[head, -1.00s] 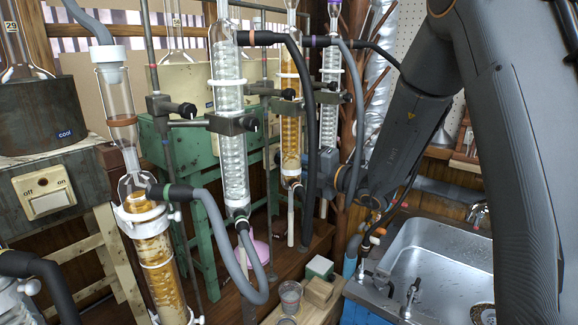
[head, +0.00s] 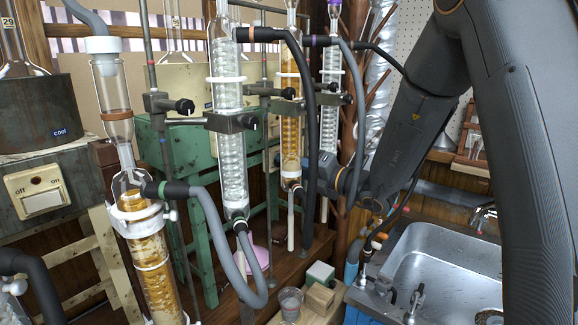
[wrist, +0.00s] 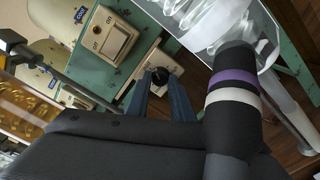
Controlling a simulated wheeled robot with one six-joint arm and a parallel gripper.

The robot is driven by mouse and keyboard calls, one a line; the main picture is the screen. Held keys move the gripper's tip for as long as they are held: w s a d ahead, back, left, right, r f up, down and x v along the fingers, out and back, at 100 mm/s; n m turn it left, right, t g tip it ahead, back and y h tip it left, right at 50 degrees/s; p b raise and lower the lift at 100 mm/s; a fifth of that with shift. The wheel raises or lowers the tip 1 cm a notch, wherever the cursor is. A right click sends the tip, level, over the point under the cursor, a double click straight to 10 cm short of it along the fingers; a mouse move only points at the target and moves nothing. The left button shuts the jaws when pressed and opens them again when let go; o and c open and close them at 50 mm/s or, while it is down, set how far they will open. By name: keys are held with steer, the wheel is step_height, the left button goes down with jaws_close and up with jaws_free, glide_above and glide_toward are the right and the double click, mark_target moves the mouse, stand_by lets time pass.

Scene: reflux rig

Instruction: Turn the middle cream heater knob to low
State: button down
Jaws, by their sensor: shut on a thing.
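In the head view the fingers are hidden behind the glassware; only my wrist (head: 354,179) shows, behind the tubing.
A heater with an on/off switch (wrist: 113,42) is beside the knob. A purple-banded black hose (wrist: 232,90) and a glass condenser (wrist: 215,20) are close to my gripper. In the head view, glass columns (head: 229,90) stand before the green frame (head: 190,200); a sink (head: 440,255) is at right.

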steer(key=c, duration=1.6)
jaws_free()
steer(key=shift+o, duration=0.2)
steer(key=b+v, duration=0.1)
steer(key=v, duration=0.7)
